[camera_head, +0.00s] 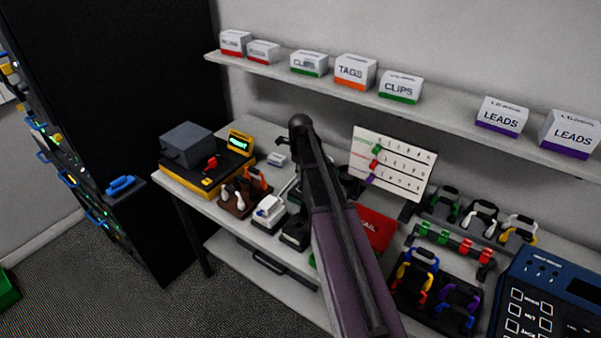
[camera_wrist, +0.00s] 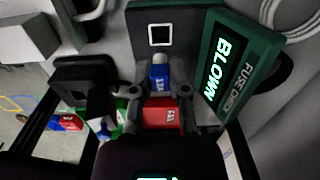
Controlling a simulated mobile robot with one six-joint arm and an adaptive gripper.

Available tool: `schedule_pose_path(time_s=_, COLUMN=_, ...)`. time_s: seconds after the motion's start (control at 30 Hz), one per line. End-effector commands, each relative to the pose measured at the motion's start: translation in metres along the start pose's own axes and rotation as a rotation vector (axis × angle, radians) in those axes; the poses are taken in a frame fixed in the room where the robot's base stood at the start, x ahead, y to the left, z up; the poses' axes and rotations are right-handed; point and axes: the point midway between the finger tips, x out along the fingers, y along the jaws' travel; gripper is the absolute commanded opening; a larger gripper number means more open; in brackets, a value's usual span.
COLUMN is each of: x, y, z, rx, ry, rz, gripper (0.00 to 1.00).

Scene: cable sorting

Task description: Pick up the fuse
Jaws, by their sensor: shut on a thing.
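In the wrist view, my gripper (camera_wrist: 160,76) is shut on a small blue fuse (camera_wrist: 159,73) with white lettering and a pale cap at its far end. Beyond it is a dark block with a white-framed square socket (camera_wrist: 160,35). A green fuse checker (camera_wrist: 240,65) with a lit screen reading BLOWN stands to the right. A red piece with white lettering (camera_wrist: 161,115) shows between the gripper's links, nearer the camera. In the head view, my arm hides the gripper and the fuse.
In the wrist view, a black stand (camera_wrist: 85,72) is at left and white cables (camera_wrist: 290,15) at upper right. In the head view, a shelf (camera_head: 455,125) with labelled boxes runs above the crowded bench. A red box (camera_head: 376,228) and a blue panel (camera_head: 540,300) are at right.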

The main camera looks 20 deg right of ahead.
Motion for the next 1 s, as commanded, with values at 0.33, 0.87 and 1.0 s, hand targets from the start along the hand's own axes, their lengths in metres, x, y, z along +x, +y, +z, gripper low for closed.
schedule_pose_path(time_s=0.33, x=-0.033, y=0.000, z=0.000, rx=0.000, ry=0.000, rz=0.000, gripper=0.00)
schedule_pose_path(time_s=0.87, x=-0.040, y=0.000, z=0.000, rx=0.001, ry=0.000, rz=0.000, gripper=0.00)
schedule_pose_path(time_s=1.0, x=-0.040, y=0.000, z=0.000, rx=0.001, ry=0.000, rz=0.000, gripper=0.00)
